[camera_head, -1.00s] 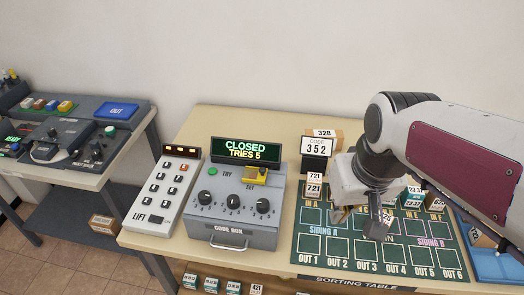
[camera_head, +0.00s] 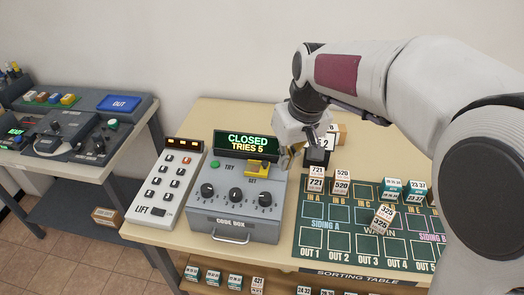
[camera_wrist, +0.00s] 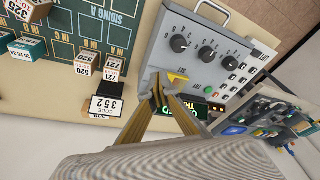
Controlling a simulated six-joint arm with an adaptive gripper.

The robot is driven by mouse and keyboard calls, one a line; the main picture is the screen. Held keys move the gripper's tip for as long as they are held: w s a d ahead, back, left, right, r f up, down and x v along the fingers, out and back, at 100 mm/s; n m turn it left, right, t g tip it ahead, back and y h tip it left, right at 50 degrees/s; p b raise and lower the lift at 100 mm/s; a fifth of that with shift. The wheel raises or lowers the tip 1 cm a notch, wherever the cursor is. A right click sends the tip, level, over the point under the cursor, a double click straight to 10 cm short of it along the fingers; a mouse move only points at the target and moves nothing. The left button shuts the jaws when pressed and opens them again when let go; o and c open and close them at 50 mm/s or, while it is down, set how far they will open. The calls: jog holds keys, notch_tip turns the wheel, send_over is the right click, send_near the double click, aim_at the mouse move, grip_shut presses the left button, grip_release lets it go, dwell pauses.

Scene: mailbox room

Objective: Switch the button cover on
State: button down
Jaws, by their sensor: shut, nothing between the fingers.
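The yellow button cover (camera_head: 258,167) sits on top of the grey code box (camera_head: 222,206), above the SET label and right of a green TRY button (camera_head: 215,164). It also shows in the wrist view (camera_wrist: 179,78), partly hidden by my fingers. My gripper (camera_head: 285,160) is at the right rear of the code box, just right of the cover. In the wrist view my gripper (camera_wrist: 159,88) is shut and empty, its tips beside the cover. Whether they touch it I cannot tell. The display (camera_head: 246,144) reads CLOSED, TRIES 5.
Three dark knobs (camera_head: 236,198) line the box front. The LIFT keypad (camera_head: 165,183) stands close on the left. On the right is the sorting table mat (camera_head: 340,246) with numbered blocks.

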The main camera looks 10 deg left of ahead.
jog(key=w+a+r+n, duration=0.2)
jog(key=w+a+r, duration=0.1)
jog(key=w+a, duration=0.1)
jog(key=shift+w+a+n+t+y, duration=0.3)
jog(key=shift+w+t+y, duration=0.1)
jog(key=shift+w, duration=0.45)
send_near(259, 161)
jog(key=shift+x, duration=2.55)
jog(key=shift+a, duration=0.15)
jog(key=shift+d, duration=2.75)
